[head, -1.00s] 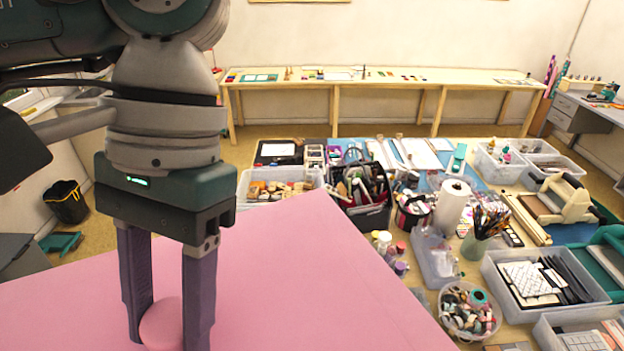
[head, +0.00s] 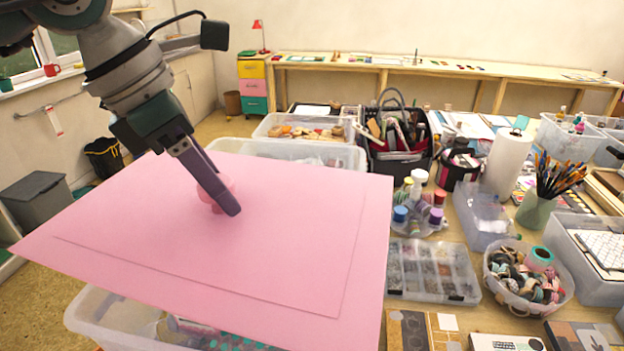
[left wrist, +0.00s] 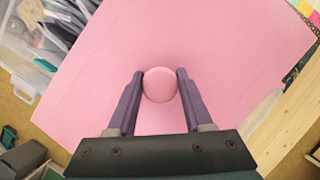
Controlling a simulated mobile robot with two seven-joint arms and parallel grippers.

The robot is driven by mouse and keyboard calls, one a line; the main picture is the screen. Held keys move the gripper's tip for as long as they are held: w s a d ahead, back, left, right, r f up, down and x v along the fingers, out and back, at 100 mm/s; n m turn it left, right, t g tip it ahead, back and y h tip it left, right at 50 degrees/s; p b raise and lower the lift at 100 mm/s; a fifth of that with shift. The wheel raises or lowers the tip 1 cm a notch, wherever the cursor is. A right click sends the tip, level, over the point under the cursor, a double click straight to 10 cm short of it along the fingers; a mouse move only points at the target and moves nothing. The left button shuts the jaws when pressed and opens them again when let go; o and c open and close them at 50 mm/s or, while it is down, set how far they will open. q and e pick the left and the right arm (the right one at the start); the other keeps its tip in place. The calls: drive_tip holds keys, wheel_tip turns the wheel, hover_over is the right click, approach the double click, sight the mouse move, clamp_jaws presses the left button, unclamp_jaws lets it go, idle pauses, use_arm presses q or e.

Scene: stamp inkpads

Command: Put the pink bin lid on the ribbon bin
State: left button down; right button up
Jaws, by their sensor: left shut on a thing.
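The pink bin lid (head: 300,225) is a large flat rectangle with a round pink knob (head: 228,187). My left gripper (head: 222,193) is shut on this knob, with one finger on each side. In the left wrist view the gripper (left wrist: 160,84) has the knob between its purple fingers, and the lid (left wrist: 225,50) fills most of the picture. The lid is above a clear plastic bin (head: 90,318) at the lower left, which it partly hides. I cannot tell for sure which bin is the ribbon bin, nor whether the lid touches one. My right gripper is out of view.
Another clear bin (head: 345,155) stands behind the lid. A black tool caddy (head: 405,168), a bottle carousel (head: 418,222) and a clear compartment box (head: 432,285) crowd its right side. A round tub of rolls (head: 528,300) is farther right.

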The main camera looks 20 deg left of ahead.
use_arm(q)
drive_tip(key=shift+w+a+f+n+b, duration=0.35)
drive_tip(key=shift+w+f+n, duration=0.05)
drive_tip(key=shift+f+n, duration=0.3)
wheel_tip(320, 180, down, 8)
drive_tip(key=b, duration=0.6)
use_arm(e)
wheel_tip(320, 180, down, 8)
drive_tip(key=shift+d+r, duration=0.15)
use_arm(q)
drive_tip(key=shift+r, duration=0.15)
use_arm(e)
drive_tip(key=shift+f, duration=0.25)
use_arm(q)
drive_tip(key=shift+f+b, duration=0.65)
drive_tip(key=shift+b, duration=0.15)
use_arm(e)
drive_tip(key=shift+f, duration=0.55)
use_arm(q)
drive_tip(key=shift+c, duration=1.1)
unclamp_jaws()
